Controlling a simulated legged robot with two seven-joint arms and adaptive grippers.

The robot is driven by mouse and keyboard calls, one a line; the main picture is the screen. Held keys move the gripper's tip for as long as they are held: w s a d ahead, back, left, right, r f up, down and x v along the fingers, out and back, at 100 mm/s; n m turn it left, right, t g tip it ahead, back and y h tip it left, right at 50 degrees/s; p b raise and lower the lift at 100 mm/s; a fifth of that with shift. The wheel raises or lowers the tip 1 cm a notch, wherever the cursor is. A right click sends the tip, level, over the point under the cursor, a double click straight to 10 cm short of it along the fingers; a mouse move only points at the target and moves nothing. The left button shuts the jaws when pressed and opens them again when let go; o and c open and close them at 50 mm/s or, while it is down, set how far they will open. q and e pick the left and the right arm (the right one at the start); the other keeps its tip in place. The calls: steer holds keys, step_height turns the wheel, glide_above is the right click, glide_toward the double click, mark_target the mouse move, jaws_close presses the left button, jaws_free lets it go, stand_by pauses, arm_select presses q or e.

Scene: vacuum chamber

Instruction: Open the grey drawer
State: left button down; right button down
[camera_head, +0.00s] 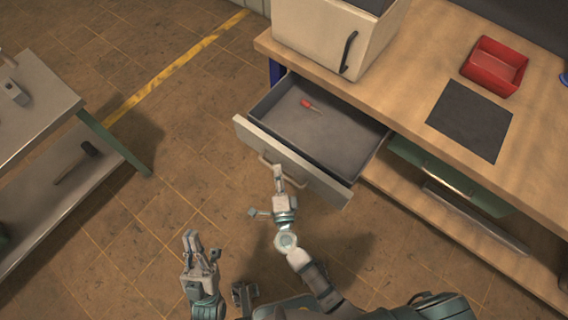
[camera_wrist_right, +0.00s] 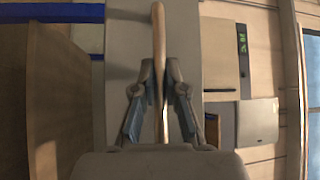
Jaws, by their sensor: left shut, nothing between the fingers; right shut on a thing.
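The grey drawer (camera_head: 292,160) is pulled out from under the wooden workbench, and its inside shows. A small red-handled tool (camera_head: 308,103) lies in it. My right gripper (camera_head: 279,172) is at the handle (camera_head: 268,160) on the drawer front. In the right wrist view the gripper (camera_wrist_right: 160,90) is shut on the handle bar (camera_wrist_right: 158,40), with the drawer front (camera_wrist_right: 190,60) behind it. My left gripper (camera_head: 190,240) is shut and empty, low over the floor at the left, apart from the drawer.
A beige cabinet with a black handle (camera_head: 330,35) stands on the workbench (camera_head: 400,90). A red bin (camera_head: 495,66) and a dark mat (camera_head: 470,120) are to its right. A green drawer (camera_head: 450,175) sits right of the grey one. A metal table (camera_head: 40,105) stands left, with free floor between.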

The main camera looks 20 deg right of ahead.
steer(key=shift+f, duration=0.25)
steer(key=c, duration=1.5)
jaws_free()
steer(key=shift+a, duration=0.1)
steer(key=o, duration=0.3)
steer(key=shift+a, duration=0.1)
arm_select(q)
steer(key=shift+w+d, duration=0.2)
steer(key=shift+w, duration=0.05)
arm_select(e)
steer(key=shift+r, duration=0.1)
arm_select(q)
steer(key=shift+s+d, duration=0.1)
arm_select(e)
steer(key=s+a+f, duration=0.1)
steer(key=s, duration=1)
steer(key=shift+s+a+f, duration=0.2)
steer(key=shift+s+f, duration=0.15)
steer(key=shift+s, duration=0.05)
steer(key=shift+r, duration=0.1)
